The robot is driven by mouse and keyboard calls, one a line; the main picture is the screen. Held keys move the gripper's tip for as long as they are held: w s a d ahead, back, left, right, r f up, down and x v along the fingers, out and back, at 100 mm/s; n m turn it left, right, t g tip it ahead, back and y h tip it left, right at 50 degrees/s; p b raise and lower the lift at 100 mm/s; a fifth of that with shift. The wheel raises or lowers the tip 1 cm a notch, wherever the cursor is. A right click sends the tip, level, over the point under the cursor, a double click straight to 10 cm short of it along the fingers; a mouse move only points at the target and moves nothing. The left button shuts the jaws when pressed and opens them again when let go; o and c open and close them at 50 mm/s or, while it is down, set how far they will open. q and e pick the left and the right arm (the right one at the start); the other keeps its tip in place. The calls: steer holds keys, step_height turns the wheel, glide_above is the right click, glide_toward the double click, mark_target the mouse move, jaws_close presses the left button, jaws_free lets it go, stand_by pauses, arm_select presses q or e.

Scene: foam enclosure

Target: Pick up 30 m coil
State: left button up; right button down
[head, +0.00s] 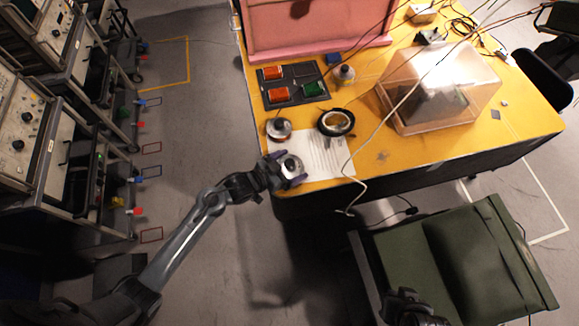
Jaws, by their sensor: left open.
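My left gripper (288,168) is at the near left edge of the yellow table (400,160). Its purple-tipped fingers are open on either side of a small round spool or coil (292,163), and I cannot tell whether they touch it. Another round spool (279,128) stands just behind. A dark ring-shaped coil (336,122) lies to the right. A dark tray (309,73) holds orange coils (279,94) and a green coil (313,88). No length label is readable. A dark part of what seems my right gripper (408,306) shows at the bottom, its jaws unclear.
A white paper sheet (325,155) lies under the near coils. A clear box (440,85) and a pink panel (310,25) stand behind. A pale cable hangs over the table's front edge. A green chair (470,255) stands in front; equipment racks (50,120) are at left.

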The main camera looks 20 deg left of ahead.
arm_select(q)
steer(key=shift+c, duration=0.2)
steer(key=c, duration=0.7)
steer(key=shift+c, duration=0.2)
steer(key=shift+r, duration=0.15)
